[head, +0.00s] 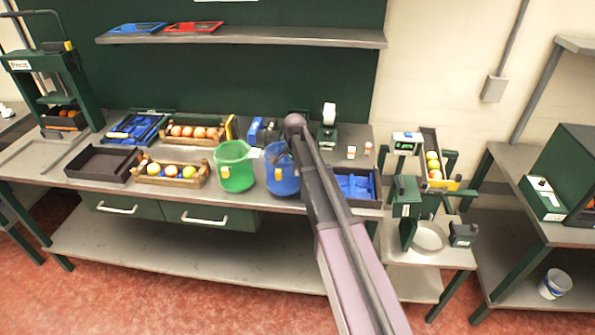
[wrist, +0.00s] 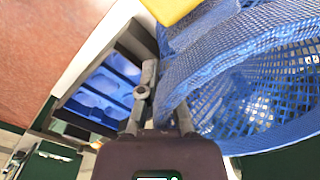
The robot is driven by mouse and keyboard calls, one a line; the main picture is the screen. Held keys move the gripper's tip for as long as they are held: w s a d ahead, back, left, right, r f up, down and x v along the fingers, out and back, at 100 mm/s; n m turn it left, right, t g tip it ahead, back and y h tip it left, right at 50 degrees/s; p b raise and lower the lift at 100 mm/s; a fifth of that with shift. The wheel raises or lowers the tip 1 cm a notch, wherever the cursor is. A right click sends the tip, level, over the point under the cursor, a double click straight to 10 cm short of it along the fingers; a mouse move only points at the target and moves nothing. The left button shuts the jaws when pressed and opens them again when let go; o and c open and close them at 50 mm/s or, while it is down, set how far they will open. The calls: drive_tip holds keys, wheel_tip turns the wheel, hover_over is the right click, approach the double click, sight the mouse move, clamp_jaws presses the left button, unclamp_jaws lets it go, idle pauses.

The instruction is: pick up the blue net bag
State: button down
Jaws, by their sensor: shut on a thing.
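The blue net bag (head: 282,178) stands upright on the bench's front edge, right of the green bag, with a yellow tag on its front. In the wrist view the blue net bag (wrist: 262,92) fills the right side, its open mesh inside showing. My gripper (wrist: 162,92) is at the bag's rim, shut on a fold of its blue mesh. The fingertips are partly covered by the mesh. In the head view my arm hides the gripper and the bag's right edge.
A green bag (head: 235,172) stands close on the left. A dark tray (head: 368,200) with blue content lies just right of my arm, and shows beside the gripper in the wrist view (wrist: 62,108). Fruit crates (head: 200,180) are farther left. A shelf (head: 240,40) hangs above.

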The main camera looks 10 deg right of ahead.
drive_tip(key=s+a+r+p, duration=0.1)
drive_tip(key=s+r, duration=0.1)
drive_tip(key=s, duration=0.6)
drive_tip(key=s+a+r+p, duration=0.1)
drive_tip(key=s+a+p, duration=0.1)
drive_tip(key=s, duration=0.5)
drive_tip(key=shift+s+r, duration=0.4)
drive_tip(key=shift+w+r+p, duration=0.15)
drive_tip(key=shift+r+p, duration=0.4)
drive_tip(key=shift+p, duration=0.1)
